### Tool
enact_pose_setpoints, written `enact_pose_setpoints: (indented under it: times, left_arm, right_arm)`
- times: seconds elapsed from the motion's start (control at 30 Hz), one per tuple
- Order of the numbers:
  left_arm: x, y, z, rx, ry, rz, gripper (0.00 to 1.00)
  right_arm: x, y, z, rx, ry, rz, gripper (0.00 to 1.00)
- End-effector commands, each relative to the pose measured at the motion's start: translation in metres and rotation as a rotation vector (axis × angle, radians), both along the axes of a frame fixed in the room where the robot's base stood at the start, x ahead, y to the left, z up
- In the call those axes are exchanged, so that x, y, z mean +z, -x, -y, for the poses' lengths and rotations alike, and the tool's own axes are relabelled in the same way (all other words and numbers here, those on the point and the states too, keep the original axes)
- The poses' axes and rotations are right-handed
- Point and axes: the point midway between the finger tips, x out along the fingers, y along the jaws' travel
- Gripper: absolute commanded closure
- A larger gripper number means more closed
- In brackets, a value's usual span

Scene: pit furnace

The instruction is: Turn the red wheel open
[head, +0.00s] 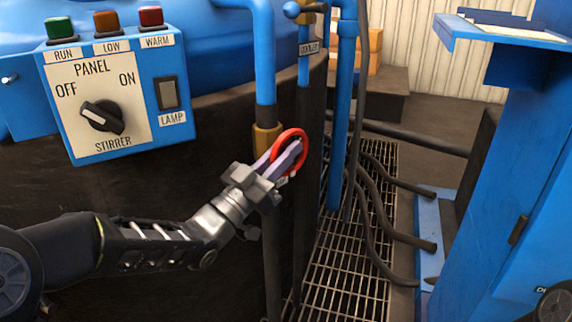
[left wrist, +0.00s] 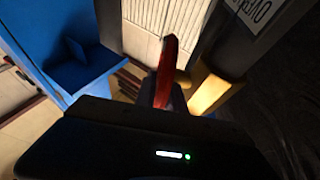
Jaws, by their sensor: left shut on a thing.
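The red wheel (head: 291,146) is a small ring handle beside a brass valve fitting (head: 266,138) on a blue vertical pipe. My left gripper (head: 287,156) reaches in from the left and is shut on the red wheel, its fingers covering part of the ring. In the left wrist view the red wheel (left wrist: 167,62) shows nearly edge-on at the gripper, with the brass fitting (left wrist: 208,94) to its right. The wheel's hub is mostly hidden. My right gripper is not seen.
A blue control panel (head: 109,107) with a stirrer knob, lamp switch and three coloured buttons is on the dark tank at left. Thin pipes, one labelled COOLER, stand right of the wheel. Hoses (head: 377,220) cross the floor grating (head: 340,270). A blue frame (head: 500,215) stands at right.

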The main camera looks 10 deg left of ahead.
Motion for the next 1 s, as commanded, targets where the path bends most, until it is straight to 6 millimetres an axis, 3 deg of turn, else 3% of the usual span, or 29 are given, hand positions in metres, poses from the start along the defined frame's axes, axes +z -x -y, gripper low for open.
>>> enact_pose_setpoints:
  times: [0.37, 0.4, 0.63, 1.0]
  left_arm:
    - [-0.0008, 0.0, -0.0002, 0.001, 0.002, 0.002, 1.0]
    - [-0.0008, 0.0, -0.0002, 0.001, 0.002, 0.002, 0.83]
    - [-0.0005, -0.0001, -0.0001, 0.001, 0.002, 0.002, 0.64]
    - [-0.0024, 0.0039, -0.0028, 0.001, 0.001, 0.002, 0.64]
  right_arm:
    - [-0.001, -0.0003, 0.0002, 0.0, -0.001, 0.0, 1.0]
    - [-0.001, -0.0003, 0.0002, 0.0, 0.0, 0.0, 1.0]
    - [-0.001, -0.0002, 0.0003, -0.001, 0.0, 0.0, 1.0]
    - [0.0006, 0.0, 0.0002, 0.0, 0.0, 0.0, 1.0]
